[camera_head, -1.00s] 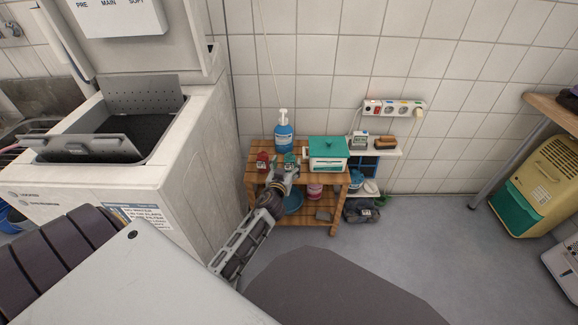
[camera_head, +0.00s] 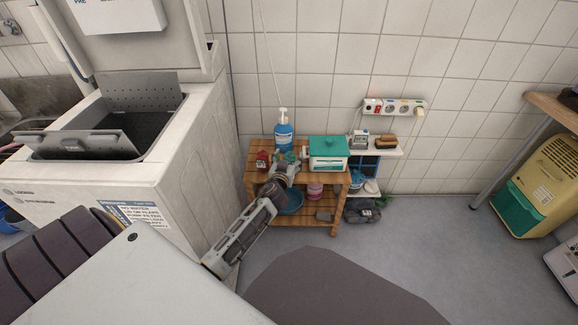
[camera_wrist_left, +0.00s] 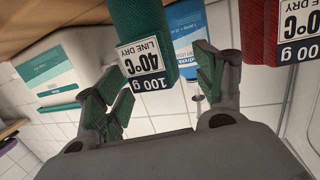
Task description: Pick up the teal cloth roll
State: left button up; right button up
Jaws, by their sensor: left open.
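The teal cloth roll (camera_wrist_left: 145,30) hangs into the upper middle of the left wrist view, which is upside down. Its white label reads 100 g, 40°C, line dry. My left gripper (camera_wrist_left: 160,75) is open, its green-padded fingers to either side of the roll's labelled end. I see no clear grip, and contact cannot be told. In the head view the left gripper (camera_head: 287,165) is at the front of the wooden shelf's top (camera_head: 257,155), largely hiding the roll. My right gripper is not in view.
A red roll (camera_wrist_left: 288,35) is close beside; in the head view it sits left of the gripper (camera_head: 262,160). A blue pump bottle (camera_head: 284,135) stands behind, a white box with teal lid (camera_head: 328,160) to the right. The washing machine (camera_head: 170,180) stands left.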

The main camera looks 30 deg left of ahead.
pick_arm(q)
jog(key=shift+w+a+f, duration=0.1)
jog(key=shift+w+a, duration=0.2)
jog(key=shift+w, duration=0.35)
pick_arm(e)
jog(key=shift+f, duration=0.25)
pick_arm(q)
jog(key=shift+c, duration=0.3)
jog(key=c, duration=1.1)
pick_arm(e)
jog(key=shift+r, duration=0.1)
pick_arm(q)
jog(key=shift+r+p, duration=0.75)
jog(key=shift+r, duration=0.75)
notch_tip(320, 180, up, 5)
jog(key=shift+f+p, duration=0.1)
jog(key=shift+p, duration=1.15)
jog(key=shift+r+p, duration=0.5)
jog(key=shift+r, duration=0.65)
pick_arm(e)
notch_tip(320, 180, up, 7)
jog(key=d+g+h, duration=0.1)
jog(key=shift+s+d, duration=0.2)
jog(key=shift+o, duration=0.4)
